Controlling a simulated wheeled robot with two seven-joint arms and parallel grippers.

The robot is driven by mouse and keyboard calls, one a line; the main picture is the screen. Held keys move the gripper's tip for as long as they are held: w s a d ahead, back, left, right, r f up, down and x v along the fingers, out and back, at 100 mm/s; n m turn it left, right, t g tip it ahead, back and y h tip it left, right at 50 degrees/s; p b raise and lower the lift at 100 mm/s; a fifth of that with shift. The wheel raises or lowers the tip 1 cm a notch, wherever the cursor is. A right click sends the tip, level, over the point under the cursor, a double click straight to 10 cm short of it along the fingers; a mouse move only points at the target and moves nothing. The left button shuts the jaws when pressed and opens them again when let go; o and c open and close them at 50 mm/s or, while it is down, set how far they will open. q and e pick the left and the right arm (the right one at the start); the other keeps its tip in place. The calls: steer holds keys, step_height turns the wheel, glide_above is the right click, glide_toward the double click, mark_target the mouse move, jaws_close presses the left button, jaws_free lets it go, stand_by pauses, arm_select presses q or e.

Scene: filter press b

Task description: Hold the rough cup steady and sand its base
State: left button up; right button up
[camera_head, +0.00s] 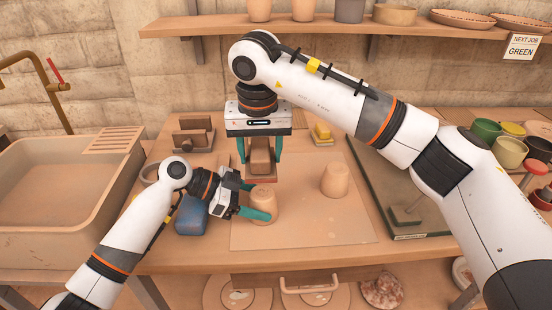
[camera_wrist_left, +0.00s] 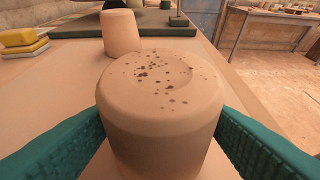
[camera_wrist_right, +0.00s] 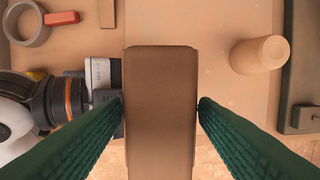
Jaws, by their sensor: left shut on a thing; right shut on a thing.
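The rough cup (camera_head: 263,205) is upside down over the pale work board (camera_head: 305,235), its base facing up. In the left wrist view dark specks dot the base of the cup (camera_wrist_left: 158,120), around a shallow hollow. My left gripper (camera_head: 256,203) is shut around the cup's sides. My right gripper (camera_head: 262,168) points down behind the cup and is shut on a brown sanding block (camera_head: 261,156). The block also fills the middle of the right wrist view (camera_wrist_right: 160,110). No block shows over the cup's base in the left wrist view, so they are apart.
A second clay cup (camera_head: 335,181) stands to the right on the board. Yellow blocks (camera_head: 322,133) and a wooden stand (camera_head: 193,137) are behind. A blue object (camera_head: 191,216) sits beside my left wrist. A dark green board (camera_head: 405,200) lies at right; a sink (camera_head: 70,190) is at left.

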glide_above(263, 193)
steer(key=shift+w+f, duration=0.1)
steer(key=shift+f, duration=2.7)
steer(key=shift+f, duration=0.8)
steer(key=shift+w, duration=0.1)
steer(key=shift+w, duration=0.4)
steer(key=shift+s+f, duration=0.1)
steer(key=shift+s, duration=0.95)
steer(key=shift+w, duration=0.15)
